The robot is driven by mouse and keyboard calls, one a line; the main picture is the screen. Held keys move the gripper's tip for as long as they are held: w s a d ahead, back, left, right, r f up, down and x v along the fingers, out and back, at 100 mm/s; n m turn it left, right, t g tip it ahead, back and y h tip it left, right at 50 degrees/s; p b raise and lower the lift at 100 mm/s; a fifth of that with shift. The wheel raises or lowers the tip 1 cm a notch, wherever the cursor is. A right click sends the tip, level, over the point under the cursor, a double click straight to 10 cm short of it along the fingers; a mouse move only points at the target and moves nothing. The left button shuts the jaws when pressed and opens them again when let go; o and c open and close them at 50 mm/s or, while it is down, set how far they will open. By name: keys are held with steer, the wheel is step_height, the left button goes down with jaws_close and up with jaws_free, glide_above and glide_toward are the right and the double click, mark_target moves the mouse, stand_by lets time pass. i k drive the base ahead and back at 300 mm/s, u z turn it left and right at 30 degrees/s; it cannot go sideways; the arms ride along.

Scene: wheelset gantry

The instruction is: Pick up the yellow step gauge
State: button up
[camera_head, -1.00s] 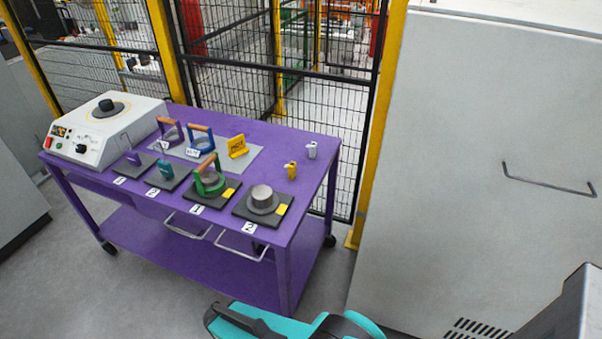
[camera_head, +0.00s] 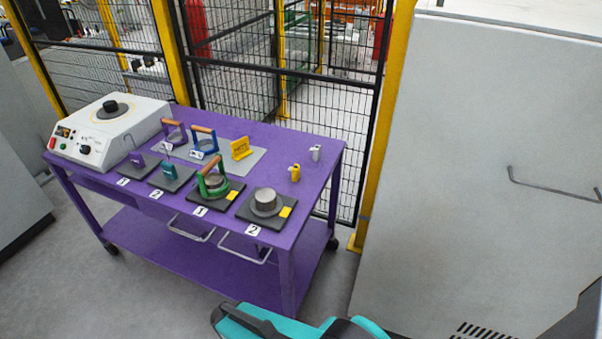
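A small yellow piece (camera_head: 295,173) stands upright near the right end of the purple cart's top. It looks like the yellow step gauge, but is too small to read. A similar grey piece (camera_head: 316,153) stands just behind it. A larger yellow upright plate with dark lettering (camera_head: 241,149) stands on a grey mat to their left. My gripper is not in view; a teal and black part of my own body shows at the bottom edge, apart from the cart.
The purple cart (camera_head: 328,190) also bears a white machine (camera_head: 105,135), handled rings (camera_head: 213,182), a round grey block (camera_head: 265,202) and numbered dark pads. A mesh fence (camera_head: 350,120) stands behind. A grey cabinet (camera_head: 480,180) fills the right. Grey floor (camera_head: 170,300) is clear in front.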

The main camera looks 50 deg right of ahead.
mark_target(295, 171)
steer(key=z, duration=1.2)
steer(key=k, duration=0.9)
steer(key=i, duration=0.7)
steer(key=z, duration=0.05)
